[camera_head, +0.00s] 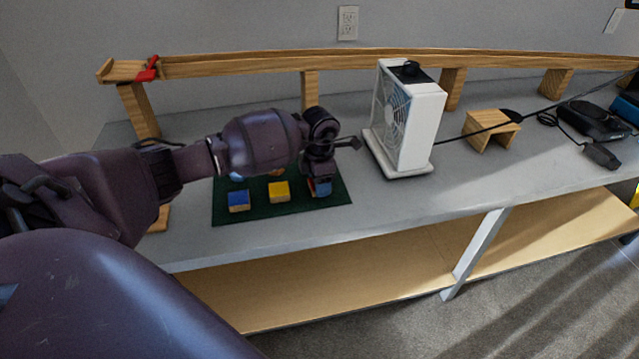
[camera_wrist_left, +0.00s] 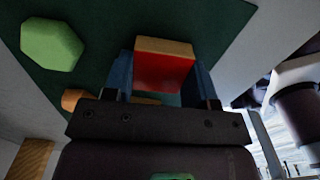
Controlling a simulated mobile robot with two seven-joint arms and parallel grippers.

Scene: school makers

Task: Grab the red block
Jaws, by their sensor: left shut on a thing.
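The red block (camera_wrist_left: 163,72), with a wood-coloured side, sits between the two blue fingers of my left gripper (camera_wrist_left: 162,78) in the left wrist view. The gripper is shut on it. In the head view my left gripper (camera_head: 319,187) points down at the right part of the dark green mat (camera_head: 300,206), and its fingers largely hide the red block. I cannot tell whether the block still touches the mat. My right gripper is not in view.
A blue block (camera_head: 238,201) and a yellow block (camera_head: 279,191) lie on the mat, left of the gripper. The left wrist view shows a green block (camera_wrist_left: 50,43) and an orange one (camera_wrist_left: 72,99). A white fan (camera_head: 408,120) stands to the right; a wooden rail (camera_head: 330,61) runs behind.

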